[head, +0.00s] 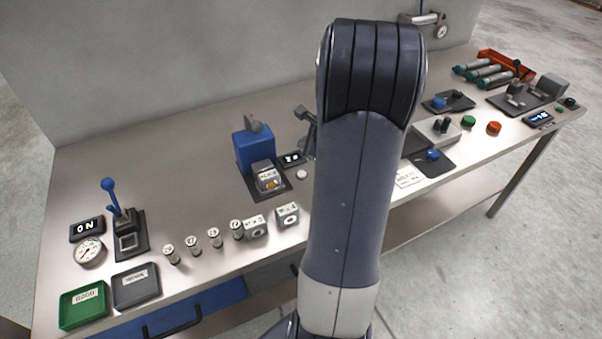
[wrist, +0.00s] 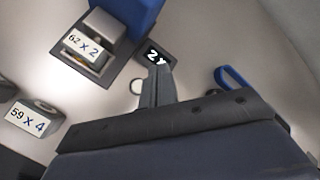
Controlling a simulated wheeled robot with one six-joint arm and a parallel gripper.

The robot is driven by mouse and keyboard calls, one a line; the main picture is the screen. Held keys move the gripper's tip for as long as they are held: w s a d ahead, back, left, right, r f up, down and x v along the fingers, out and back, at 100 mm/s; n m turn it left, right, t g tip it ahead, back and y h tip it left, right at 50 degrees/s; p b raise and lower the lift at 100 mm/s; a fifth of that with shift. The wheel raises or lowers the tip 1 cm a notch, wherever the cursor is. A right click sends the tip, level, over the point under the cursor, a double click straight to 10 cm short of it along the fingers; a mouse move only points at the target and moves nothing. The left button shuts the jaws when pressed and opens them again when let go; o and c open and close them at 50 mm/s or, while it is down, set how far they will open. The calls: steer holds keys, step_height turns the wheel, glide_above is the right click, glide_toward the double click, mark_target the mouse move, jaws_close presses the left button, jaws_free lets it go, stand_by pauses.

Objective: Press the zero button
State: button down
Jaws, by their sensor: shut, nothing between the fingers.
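A small round white button (head: 301,174) sits on the bench just in front of a small black display (head: 291,159), beside the blue weighing device. No label on the button can be read. In the wrist view the white button (wrist: 137,86) lies just left of my gripper (wrist: 156,72), and the display (wrist: 154,54) lies just beyond the fingertips. My gripper is shut and empty. It appears apart from the button; its height above the bench is hard to tell. In the head view my arm hides much of the middle.
The blue device (head: 253,150) with a marked block (head: 269,178) stands left of the button. Marked blocks (head: 287,214) and several small cylinders stand along the front edge. A blue loop (wrist: 232,78) is right of my gripper. Bare bench lies left of the device.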

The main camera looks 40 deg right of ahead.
mark_target(304, 175)
steer(key=shift+f+b, duration=3.75)
steer(key=shift+f, duration=0.6)
steer(key=shift+f, duration=0.1)
steer(key=shift+f+b, duration=0.3)
steer(key=shift+b, duration=0.15)
steer(key=shift+f+b, duration=0.45)
steer(key=shift+b, duration=0.05)
steer(key=shift+r+p, duration=0.7)
steer(key=shift+r, duration=0.2)
steer(key=shift+r, duration=0.1)
step_height(304, 175, up, 5)
steer(key=p, duration=0.4)
